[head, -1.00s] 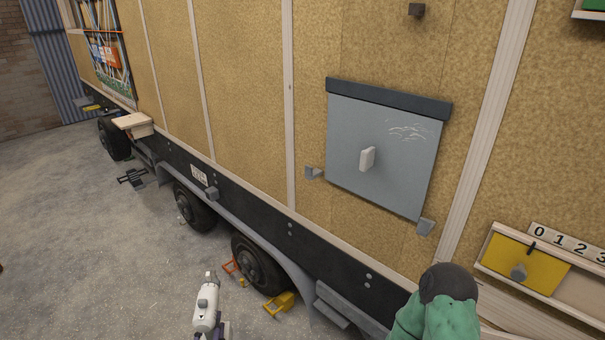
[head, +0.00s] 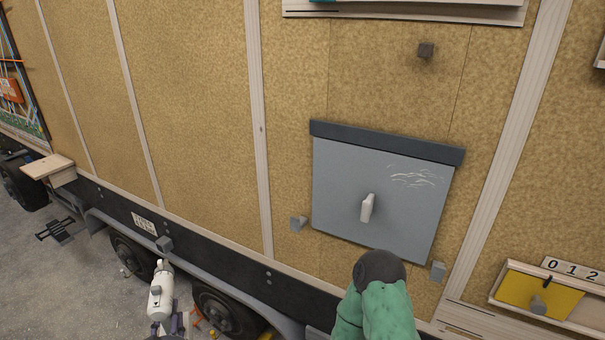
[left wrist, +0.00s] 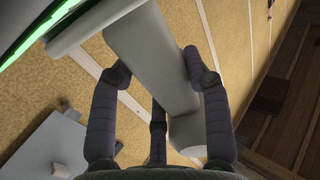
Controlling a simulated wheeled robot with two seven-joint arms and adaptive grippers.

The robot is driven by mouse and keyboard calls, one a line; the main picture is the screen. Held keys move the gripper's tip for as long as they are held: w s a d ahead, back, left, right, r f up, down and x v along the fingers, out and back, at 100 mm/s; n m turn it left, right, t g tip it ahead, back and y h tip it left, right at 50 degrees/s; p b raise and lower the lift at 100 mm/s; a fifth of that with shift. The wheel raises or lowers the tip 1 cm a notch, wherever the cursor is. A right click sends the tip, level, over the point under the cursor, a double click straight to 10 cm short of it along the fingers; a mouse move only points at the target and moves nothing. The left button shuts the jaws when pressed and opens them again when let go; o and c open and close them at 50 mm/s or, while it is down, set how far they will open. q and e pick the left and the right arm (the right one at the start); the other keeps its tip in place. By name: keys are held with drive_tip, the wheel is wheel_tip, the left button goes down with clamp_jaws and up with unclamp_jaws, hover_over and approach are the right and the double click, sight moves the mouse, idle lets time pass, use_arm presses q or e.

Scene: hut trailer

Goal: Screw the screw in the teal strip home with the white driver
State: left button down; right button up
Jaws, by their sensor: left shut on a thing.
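The white driver (head: 160,297) stands nearly upright at the lower left of the head view. My left gripper (head: 172,325) is shut around its lower part, at the picture's bottom edge. In the left wrist view, purple-padded fingers close on the driver's white body (left wrist: 150,62), which runs up and to the left. A small teal edge (head: 323,1) shows on a pale board at the top of the head view; most of it is cut off, and I cannot tell whether it is the teal strip. No screw can be made out. My right gripper is not in view.
The tan trailer wall (head: 190,100) fills the view. A yellow panel (head: 518,290) is at the lower right. Wheels (head: 225,310) and grey floor lie below.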

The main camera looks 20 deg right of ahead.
use_arm(q)
drive_tip(key=w+d+r+m+h+p, duration=0.15)
drive_tip(key=d+r+p, duration=0.35)
drive_tip(key=r, duration=0.6)
drive_tip(key=d+r+m+h+p, duration=0.1)
drive_tip(key=d+r+h+p, duration=0.15)
drive_tip(key=d+r, duration=0.65)
drive_tip(key=w+d+r+m+h+p, duration=0.1)
drive_tip(key=d+r+p, duration=0.35)
drive_tip(key=r, duration=0.95)
drive_tip(key=s+d+r+m+g+h+p, duration=0.2)
drive_tip(key=s+d+r, duration=0.4)
drive_tip(key=r, duration=0.4)
drive_tip(key=s+d+r+m+g+h+p, duration=0.1)
drive_tip(key=s+d+r+p, duration=0.4)
drive_tip(key=r, duration=0.6)
drive_tip(key=s+d+r+m+g+h+p, duration=0.2)
drive_tip(key=s+d+r, duration=0.4)
drive_tip(key=r, duration=0.4)
drive_tip(key=s+g+h+p, duration=0.1)
drive_tip(key=h, duration=0.1)
drive_tip(key=shift+s+d+r+m+h+p, duration=0.25)
drive_tip(key=shift+d+r+m+h+p, duration=0.05)
drive_tip(key=shift+m, duration=0.05)
